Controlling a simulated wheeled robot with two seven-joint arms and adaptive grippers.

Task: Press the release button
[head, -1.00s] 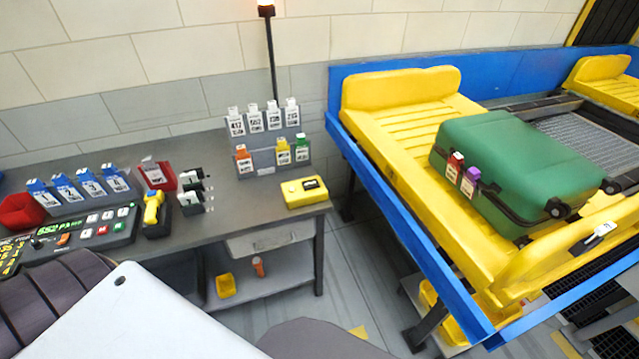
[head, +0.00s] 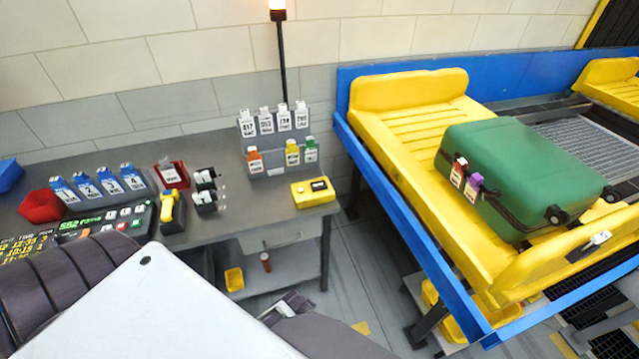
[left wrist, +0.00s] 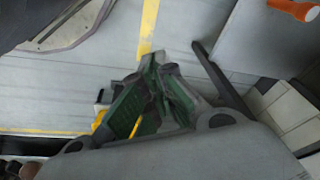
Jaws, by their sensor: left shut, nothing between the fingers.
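A dark control panel (head: 75,232) with a lit green display and several small buttons (head: 122,219) lies at the left of the grey table; my own arm partly covers it. I cannot tell which button is the release button. My left gripper (head: 288,306) shows low in the head view, in front of the table and well to the right of the panel. In the left wrist view its green-padded fingers (left wrist: 158,98) are shut and empty, above the floor. My right gripper is not in view.
A yellow scanner (head: 172,212), black holders (head: 206,192), a red bin (head: 41,206) and a yellow box (head: 313,193) stand on the table (head: 250,208). A green suitcase (head: 525,170) lies in a yellow tray (head: 400,130) on the blue-railed conveyor at right.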

